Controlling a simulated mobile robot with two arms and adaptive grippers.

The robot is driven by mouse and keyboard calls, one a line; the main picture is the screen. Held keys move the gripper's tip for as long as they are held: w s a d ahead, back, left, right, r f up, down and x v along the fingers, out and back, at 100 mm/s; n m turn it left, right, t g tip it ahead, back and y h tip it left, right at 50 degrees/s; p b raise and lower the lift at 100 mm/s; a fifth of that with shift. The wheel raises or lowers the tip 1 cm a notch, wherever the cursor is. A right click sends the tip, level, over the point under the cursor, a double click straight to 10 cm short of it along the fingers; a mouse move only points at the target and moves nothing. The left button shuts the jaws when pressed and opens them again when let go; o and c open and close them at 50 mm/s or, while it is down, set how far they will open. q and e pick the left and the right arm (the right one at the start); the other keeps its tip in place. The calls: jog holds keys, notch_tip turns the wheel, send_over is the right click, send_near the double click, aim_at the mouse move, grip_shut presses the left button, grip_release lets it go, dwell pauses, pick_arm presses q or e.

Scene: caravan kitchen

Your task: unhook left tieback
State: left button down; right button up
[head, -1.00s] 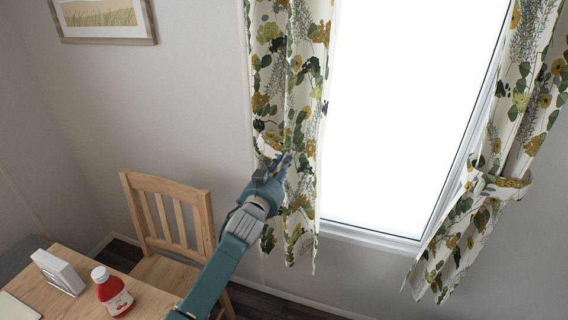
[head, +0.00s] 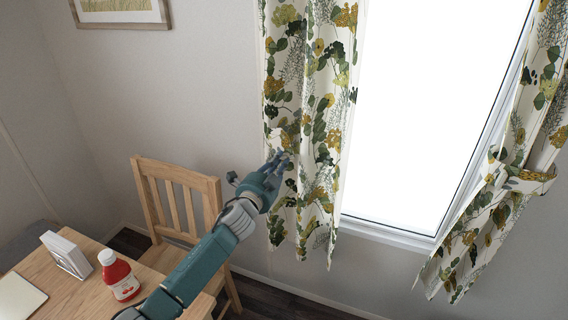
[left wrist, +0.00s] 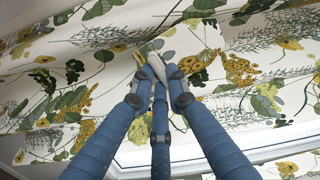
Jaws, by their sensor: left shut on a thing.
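The left curtain (head: 310,90), white with green and mustard leaves, hangs fairly straight at the window's left side. My left gripper (head: 277,160) is at its left edge, about two-thirds of the way down. In the left wrist view its three blue fingers (left wrist: 158,75) close together on a small pale end of the left tieback (left wrist: 155,60), with the patterned curtain cloth (left wrist: 240,45) behind. The rest of the tieback blends into the same print, and I cannot make out its hook. My right gripper is not in view.
A wooden chair (head: 180,195) stands left of the curtain. A table (head: 75,292) at lower left holds a red bottle (head: 120,278) and a white napkin holder (head: 66,255). The right curtain (head: 480,215) is gathered by its tieback (head: 525,180).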

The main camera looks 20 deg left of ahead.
pick_arm(q)
jog(key=shift+a+f+m, duration=0.3)
jog(key=shift+a+m, duration=0.1)
jog(key=shift+m, duration=0.3)
jog(key=c, duration=1.7)
grip_release()
jog(key=shift+r, duration=0.1)
jog(key=shift+s, duration=0.1)
jog(key=s, duration=1.2)
jog(key=shift+a, duration=0.25)
jog(key=shift+w, duration=0.1)
